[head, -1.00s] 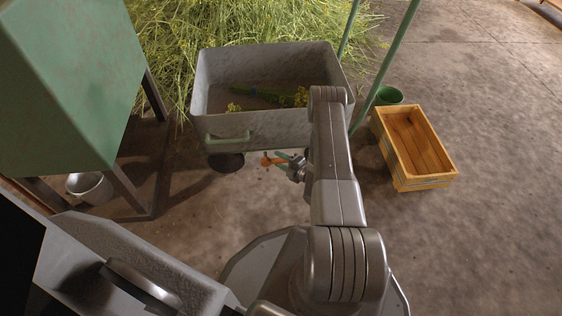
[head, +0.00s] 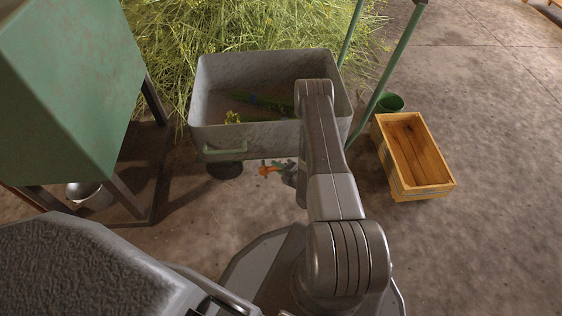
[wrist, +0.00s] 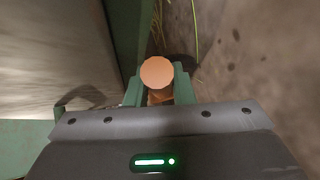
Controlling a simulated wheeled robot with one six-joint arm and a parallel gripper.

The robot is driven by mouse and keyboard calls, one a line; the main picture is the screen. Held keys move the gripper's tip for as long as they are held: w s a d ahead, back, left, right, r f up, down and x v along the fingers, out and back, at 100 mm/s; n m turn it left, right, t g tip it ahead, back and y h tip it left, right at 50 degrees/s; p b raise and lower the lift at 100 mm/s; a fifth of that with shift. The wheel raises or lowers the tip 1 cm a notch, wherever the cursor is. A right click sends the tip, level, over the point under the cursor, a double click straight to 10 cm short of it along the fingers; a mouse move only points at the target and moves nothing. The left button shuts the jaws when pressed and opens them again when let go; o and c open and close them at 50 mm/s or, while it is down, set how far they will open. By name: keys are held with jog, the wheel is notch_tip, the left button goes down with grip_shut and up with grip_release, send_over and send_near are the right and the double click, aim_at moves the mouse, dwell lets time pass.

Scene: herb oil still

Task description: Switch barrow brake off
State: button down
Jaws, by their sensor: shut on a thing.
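The barrow (head: 262,138) is a grey metal tub with a pale green handle (head: 225,151) on its near side. An orange brake lever (head: 264,171) shows low beside its near side. My gripper (head: 274,167) is at the lever, low by the barrow's near right part. In the wrist view the lever's round orange end (wrist: 157,72) sits between the green fingers of my gripper (wrist: 158,88), which are shut on it. The lever's pivot is hidden.
Cut green herb (head: 250,25) lies behind the barrow. A green tank (head: 70,80) stands at left. The right floor is clear.

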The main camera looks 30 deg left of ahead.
jog(key=shift+r+h, duration=0.2)
jog(key=shift+h, duration=0.2)
jog(key=c, duration=1.3)
grip_release()
jog(key=shift+o, duration=0.2)
jog(key=p+v, duration=0.4)
jog(key=v, duration=0.9)
jog(key=shift+s+d, duration=0.15)
jog(key=shift+d, duration=0.2)
jog(key=shift+r, duration=0.1)
jog(key=b+x, duration=0.4)
jog(key=x, duration=1)
jog(key=shift+r, duration=0.1)
